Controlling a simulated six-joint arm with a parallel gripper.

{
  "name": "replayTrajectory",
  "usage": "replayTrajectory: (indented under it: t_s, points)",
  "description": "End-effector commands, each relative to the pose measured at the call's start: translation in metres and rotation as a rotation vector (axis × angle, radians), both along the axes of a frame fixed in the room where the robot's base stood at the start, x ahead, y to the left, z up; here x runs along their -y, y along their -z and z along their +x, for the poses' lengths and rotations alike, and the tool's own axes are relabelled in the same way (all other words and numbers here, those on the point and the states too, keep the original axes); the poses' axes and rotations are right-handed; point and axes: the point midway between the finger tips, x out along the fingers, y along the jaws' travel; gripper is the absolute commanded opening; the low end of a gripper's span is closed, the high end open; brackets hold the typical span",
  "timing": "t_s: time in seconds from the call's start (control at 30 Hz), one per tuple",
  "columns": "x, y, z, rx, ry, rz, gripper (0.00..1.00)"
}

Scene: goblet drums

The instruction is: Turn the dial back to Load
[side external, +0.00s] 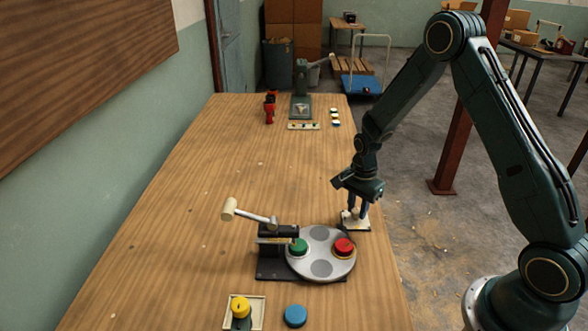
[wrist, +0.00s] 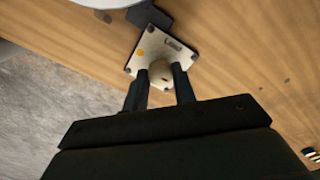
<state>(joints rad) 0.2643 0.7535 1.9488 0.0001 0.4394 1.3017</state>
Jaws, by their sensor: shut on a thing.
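The dial is a cream plate (side external: 347,226) with a round pale knob, at the table's right edge beside the turntable. In the wrist view the plate (wrist: 134,66) carries a dark printed word that reads like Load at its upper right and an orange dot at its left. My gripper (side external: 356,211) points down over the plate. In the wrist view its two dark fingers (wrist: 161,80) are shut on the knob (wrist: 160,67), one on each side. A small reddish mark shows on the knob. I cannot tell which way the dial is set.
A round grey turntable (side external: 321,238) bears a green drum (side external: 298,246) and a red drum (side external: 344,246). A yellow piece (side external: 240,306) and a blue disc (side external: 295,316) are in front. The table's middle is clear.

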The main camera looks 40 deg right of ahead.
Motion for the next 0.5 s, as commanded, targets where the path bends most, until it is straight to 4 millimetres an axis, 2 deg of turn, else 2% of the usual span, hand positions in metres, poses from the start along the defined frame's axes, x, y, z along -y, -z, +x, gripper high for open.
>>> replayTrajectory:
  t_s: [0.27, 0.5]
  points:
    - [0.0000, -0.0005, 0.0002, 0.000, -0.065, 0.000, 0.04]
    - [0.0000, -0.0005, 0.0002, 0.001, -0.207, 0.000, 0.04]
